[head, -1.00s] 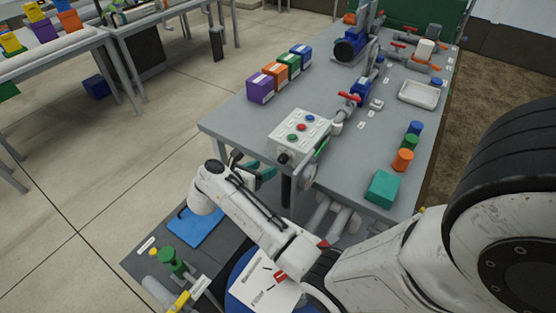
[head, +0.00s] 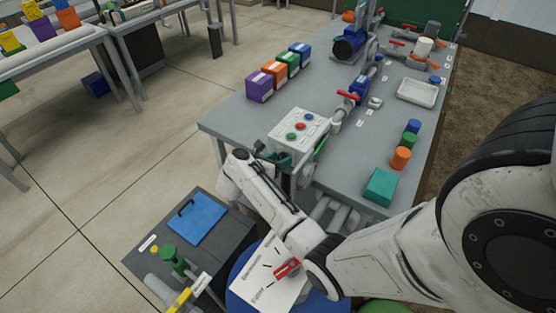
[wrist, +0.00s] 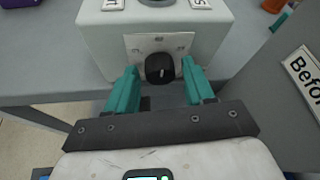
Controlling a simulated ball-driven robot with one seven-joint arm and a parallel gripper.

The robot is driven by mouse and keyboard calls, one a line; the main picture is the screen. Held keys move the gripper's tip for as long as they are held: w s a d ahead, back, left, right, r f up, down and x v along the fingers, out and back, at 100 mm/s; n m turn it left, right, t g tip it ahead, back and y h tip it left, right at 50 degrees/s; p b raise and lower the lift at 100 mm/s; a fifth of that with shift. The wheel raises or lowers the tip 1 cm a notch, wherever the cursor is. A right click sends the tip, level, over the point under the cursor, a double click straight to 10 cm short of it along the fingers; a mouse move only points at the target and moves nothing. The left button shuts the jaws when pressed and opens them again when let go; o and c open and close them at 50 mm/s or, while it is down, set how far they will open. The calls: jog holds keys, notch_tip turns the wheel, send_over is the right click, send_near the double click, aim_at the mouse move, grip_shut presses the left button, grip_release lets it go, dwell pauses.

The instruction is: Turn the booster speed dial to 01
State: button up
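The booster speed dial (wrist: 160,68) is a round black knob with a pale mark, on a plate on the front face of the white control box (wrist: 100,40). In the head view the box (head: 303,127) stands at the table's near edge, with green, red and blue buttons on top; the dial is hidden there behind my arm. My gripper (wrist: 157,80) is open, its teal fingers on either side of the dial. A small gap shows between each finger and the dial. The plate's labels are too small to read.
Purple, orange, green and blue boxes (head: 278,72) stand on the table behind the control box. Pipes and a red-handled valve (head: 349,96) are right of it. A teal block (head: 380,187) sits near the table's front. A sign (wrist: 304,72) stands close at right in the wrist view.

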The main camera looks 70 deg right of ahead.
jog(key=c, duration=0.9)
jog(key=shift+w, duration=0.1)
jog(key=shift+w+f+n+g+h+b, duration=0.1)
jog(key=shift+n+g+h+b, duration=0.1)
jog(key=shift+n+g+b, duration=0.95)
jog(key=shift+w+f+n+g+h+b, duration=0.15)
jog(key=shift+n+g+b, duration=0.4)
jog(key=shift+n, duration=1.15)
jog(key=shift+s+f+n+g+h+b, duration=0.1)
jog(key=shift+n+g+h+b, duration=0.15)
jog(key=shift+n+g+b, duration=0.9)
jog(key=shift+n+p, duration=0.35)
jog(key=shift+n, duration=0.15)
jog(key=o, duration=1.1)
jog(key=shift+c, duration=0.2)
